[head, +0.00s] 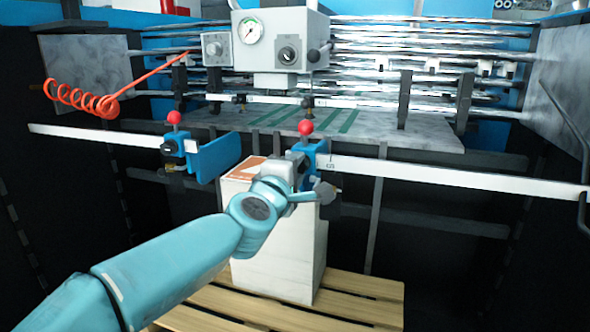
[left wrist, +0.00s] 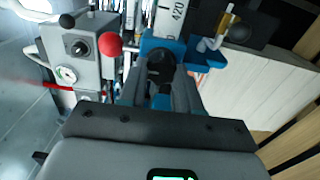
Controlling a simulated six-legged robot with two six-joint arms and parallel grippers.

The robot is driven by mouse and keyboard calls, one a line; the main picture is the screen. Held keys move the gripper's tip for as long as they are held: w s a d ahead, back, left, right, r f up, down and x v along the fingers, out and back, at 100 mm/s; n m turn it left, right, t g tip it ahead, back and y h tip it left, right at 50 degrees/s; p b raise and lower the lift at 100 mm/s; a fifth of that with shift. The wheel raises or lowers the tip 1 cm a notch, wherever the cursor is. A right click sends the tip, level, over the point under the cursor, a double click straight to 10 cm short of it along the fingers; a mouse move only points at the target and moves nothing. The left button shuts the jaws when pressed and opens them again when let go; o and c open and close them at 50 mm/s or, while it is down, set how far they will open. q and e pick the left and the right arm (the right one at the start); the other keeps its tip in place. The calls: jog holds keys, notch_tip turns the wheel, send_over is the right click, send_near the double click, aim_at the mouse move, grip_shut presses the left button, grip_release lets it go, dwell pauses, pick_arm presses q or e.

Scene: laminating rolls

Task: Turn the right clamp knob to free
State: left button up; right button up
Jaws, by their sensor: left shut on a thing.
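The right clamp is a blue block (head: 313,150) on a white ruled bar (head: 450,177), with a red ball (head: 306,127) on top. In the left wrist view the red ball (left wrist: 108,46) is left of the blue clamp body (left wrist: 195,52). A black knob (left wrist: 160,62) on the clamp's front lies between the fingers of my left gripper (left wrist: 162,84). In the head view this gripper (head: 300,168) is at the clamp's front and hides the knob. It is shut on the knob. My right gripper is in neither view.
The left clamp (head: 178,146), with its own red ball and a blue plate, stands to the left on the bar. A grey gauge box (head: 275,40) is above. A white block (head: 275,255) stands on a wooden pallet (head: 365,307) below. A red coiled hose (head: 85,100) hangs at left.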

pick_arm(q)
jog(key=o, duration=1.1)
jog(key=shift+c, duration=0.2)
jog(key=shift+s, duration=0.1)
jog(key=b+v, duration=0.1)
jog(key=v, duration=1.5)
jog(key=shift+b, duration=0.4)
jog(key=shift+s, duration=0.1)
